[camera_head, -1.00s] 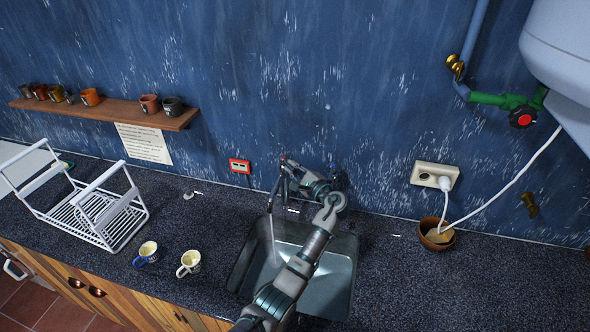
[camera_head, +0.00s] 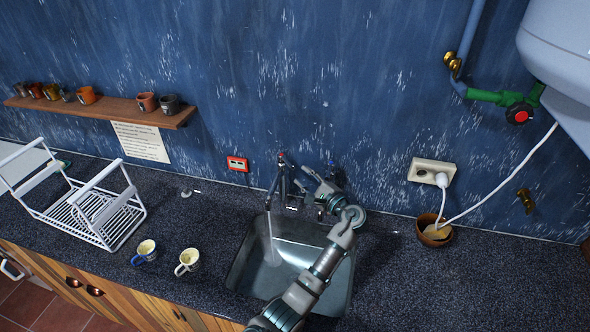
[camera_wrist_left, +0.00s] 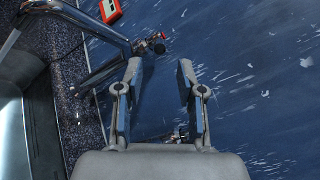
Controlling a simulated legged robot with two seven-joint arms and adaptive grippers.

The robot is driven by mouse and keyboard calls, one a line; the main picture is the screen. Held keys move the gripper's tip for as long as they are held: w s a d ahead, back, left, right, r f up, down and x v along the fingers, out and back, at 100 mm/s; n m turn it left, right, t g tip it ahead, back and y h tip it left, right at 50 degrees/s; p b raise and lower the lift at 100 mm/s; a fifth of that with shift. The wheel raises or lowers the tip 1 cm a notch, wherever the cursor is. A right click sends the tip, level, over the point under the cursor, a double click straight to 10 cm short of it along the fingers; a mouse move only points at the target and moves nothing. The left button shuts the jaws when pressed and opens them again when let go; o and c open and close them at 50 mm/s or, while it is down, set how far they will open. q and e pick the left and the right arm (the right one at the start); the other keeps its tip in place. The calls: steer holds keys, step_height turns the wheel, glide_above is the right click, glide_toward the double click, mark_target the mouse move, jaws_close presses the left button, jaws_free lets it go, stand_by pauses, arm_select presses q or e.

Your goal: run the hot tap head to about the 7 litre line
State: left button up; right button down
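The metal tap (camera_head: 278,187) rises behind the sink, and water (camera_head: 273,243) runs from its spout into the basin. The hot tap head (camera_head: 281,157) is small and dark in the head view; in the left wrist view it shows as a knob with a red end (camera_wrist_left: 158,40), beyond the fingertips. My left gripper (camera_head: 303,177) is just right of the tap. In the left wrist view its fingers (camera_wrist_left: 160,72) are apart with nothing between them. The red box (camera_head: 237,164) with a pale face is on the wall; its reading is too small to tell. My right gripper is out of view.
The steel sink (camera_head: 242,270) is set in the dark speckled counter. Two mugs, one blue-handled (camera_head: 145,252) and one pale (camera_head: 187,262), stand left of it, with a white rack (camera_head: 90,212) beyond. A brown bowl (camera_head: 433,231) and wall socket (camera_head: 431,171) are at the right.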

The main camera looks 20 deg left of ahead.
arm_select(q)
steer(key=shift+v, duration=1.9)
steer(key=shift+s, duration=0.1)
stand_by(6.0)
